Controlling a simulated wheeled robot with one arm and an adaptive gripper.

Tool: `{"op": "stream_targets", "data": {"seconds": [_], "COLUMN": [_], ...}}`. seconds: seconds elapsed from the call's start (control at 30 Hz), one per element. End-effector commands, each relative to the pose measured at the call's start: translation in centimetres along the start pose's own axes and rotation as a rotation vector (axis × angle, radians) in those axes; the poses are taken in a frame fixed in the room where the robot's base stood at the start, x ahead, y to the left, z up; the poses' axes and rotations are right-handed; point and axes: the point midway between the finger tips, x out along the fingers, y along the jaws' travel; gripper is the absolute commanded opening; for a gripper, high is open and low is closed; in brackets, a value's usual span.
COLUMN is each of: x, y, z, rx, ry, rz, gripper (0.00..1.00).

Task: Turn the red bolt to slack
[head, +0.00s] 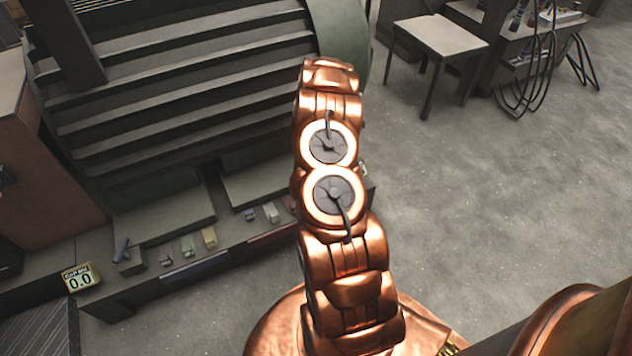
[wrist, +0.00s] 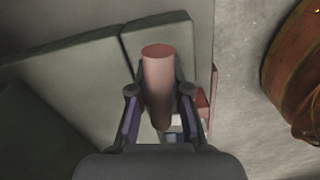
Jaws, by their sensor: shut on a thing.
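A pinkish-red upright cylinder (wrist: 158,80), which I take to be the red bolt, stands between the fingers of my gripper (wrist: 159,108) in the wrist view. The fingers sit on either side of it and are shut on it. Its lower end is partly hidden by my gripper body. In the head view my arm covers the gripper and the bolt. A small display (head: 80,279) at the lower left of the head view reads 0.0.
A dark slatted machine (head: 190,75) stands at the left, with a low ledge holding several small blocks (head: 209,237) before it. The grey floor (head: 500,190) at right is clear.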

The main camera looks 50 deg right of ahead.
Motion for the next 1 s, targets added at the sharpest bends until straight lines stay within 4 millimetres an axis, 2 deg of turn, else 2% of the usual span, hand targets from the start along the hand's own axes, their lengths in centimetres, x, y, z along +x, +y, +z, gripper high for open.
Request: {"op": "stream_targets", "data": {"seconds": [0.4,1.0], "x": [0.05,-0.14], "y": [0.06,0.03], "z": [-0.05,-0.02], "rx": [-0.224,-0.268], "ry": [-0.001,-0.001], "rz": [0.002,0.001], "gripper": [0.0,0.0]}}
